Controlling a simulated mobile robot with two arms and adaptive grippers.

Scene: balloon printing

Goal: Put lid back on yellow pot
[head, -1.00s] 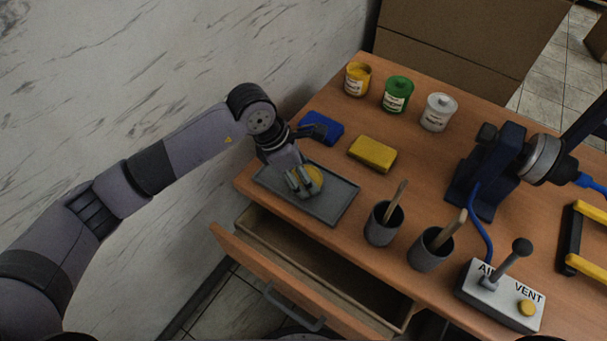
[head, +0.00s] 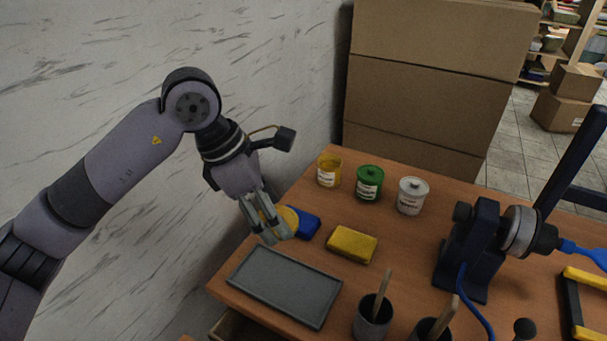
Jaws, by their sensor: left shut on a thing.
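The yellow pot (head: 329,170) stands open at the back left of the table, with yellow paint showing at its top. My left gripper (head: 275,236) is shut on a round yellow lid (head: 289,217) and holds it above the table, between the grey tray and the blue sponge. The fingers partly hide the lid. The gripper is in front and to the left of the pot, apart from it. My right gripper is not in view.
A green pot (head: 369,183) and a white pot (head: 411,195), both lidded, stand right of the yellow pot. A blue sponge (head: 308,226), a yellow sponge (head: 352,244) and an empty grey tray (head: 284,286) lie in front. Dark cups (head: 372,319) hold wooden sticks.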

